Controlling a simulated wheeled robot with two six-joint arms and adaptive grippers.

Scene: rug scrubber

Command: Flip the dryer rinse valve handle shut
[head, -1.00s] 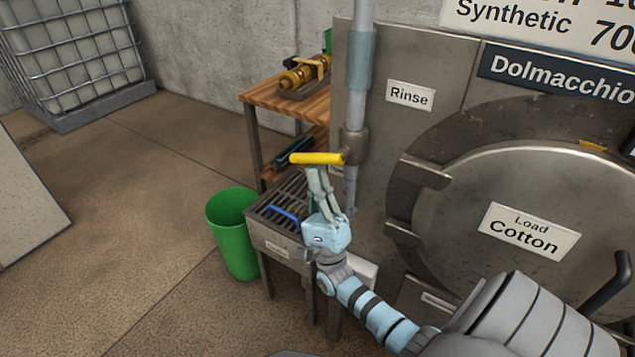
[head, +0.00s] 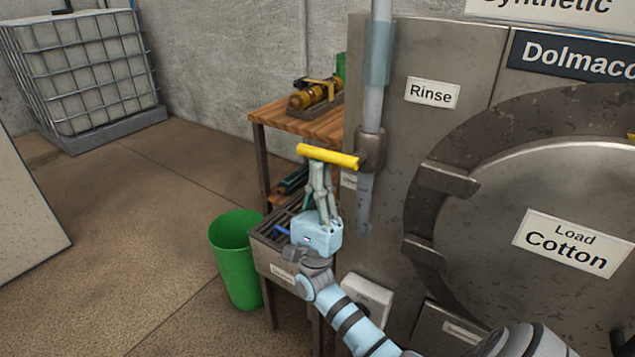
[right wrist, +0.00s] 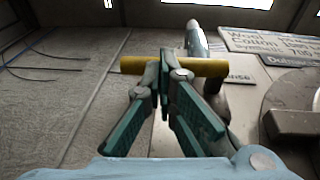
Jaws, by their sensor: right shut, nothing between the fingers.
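The yellow rinse valve handle (head: 328,156) sticks out sideways to the left from the valve body (head: 371,149) on the grey vertical pipe beside the "Rinse" label (head: 431,93). It is close to horizontal. My right gripper (head: 318,171) is just below the handle, pointing up at it, with its fingers shut and empty. In the right wrist view the yellow handle (right wrist: 205,67) crosses behind the upper parts of the fingers (right wrist: 172,68). I cannot tell whether the fingertips touch it. My left gripper is not in view.
The metal dryer with its round "Load Cotton" door (head: 540,220) stands at right. A wooden bench (head: 285,115) holds a brass-coloured device behind the handle. A slatted metal stand (head: 262,254) and a green bin (head: 236,262) are below. Open floor lies at left.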

